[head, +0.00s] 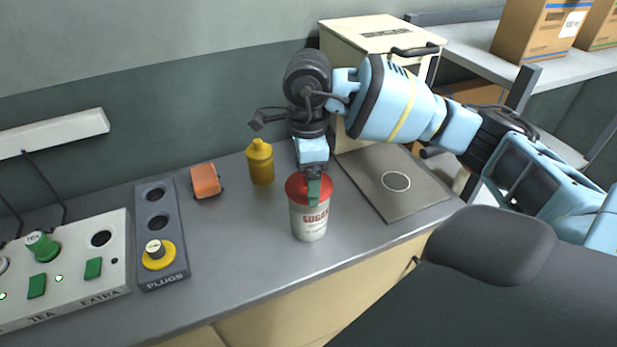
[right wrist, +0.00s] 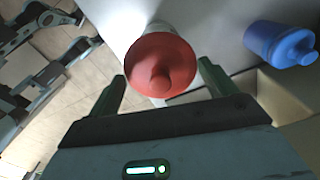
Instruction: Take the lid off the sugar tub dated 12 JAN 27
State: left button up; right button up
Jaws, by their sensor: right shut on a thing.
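The sugar tub (head: 310,222) is white with red "SUGAR" lettering and stands upright on the grey counter. Its date is too small to read. The red lid (head: 296,188) is on top of the tub, with no clear gap between them. My right gripper (head: 314,194) comes down from above and is shut on the lid, one green finger showing in front of it. In the right wrist view the lid (right wrist: 150,62) with its round knob lies between the green fingers. My left gripper is not in view.
A yellow bottle (head: 261,163) and an orange block (head: 206,181) stand left of the tub. A plug panel (head: 163,280) and a switch box (head: 75,297) are further left. A dark plate (head: 395,205) lies right. A blue bottle (right wrist: 280,43) shows in the right wrist view.

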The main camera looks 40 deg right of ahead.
jog(key=shift+r, duration=0.5)
notch_tip(320, 180, up, 2)
jog(key=shift+r, duration=0.1)
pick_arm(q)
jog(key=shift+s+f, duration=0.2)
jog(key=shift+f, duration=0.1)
pick_arm(e)
jog(key=s+a+r, duration=0.1)
jog(key=s+a, duration=0.7)
jog(key=s, duration=0.5)
jog(key=shift+s+a+r, duration=0.15)
jog(key=shift+s+r, duration=0.2)
jog(key=shift+s, duration=0.05)
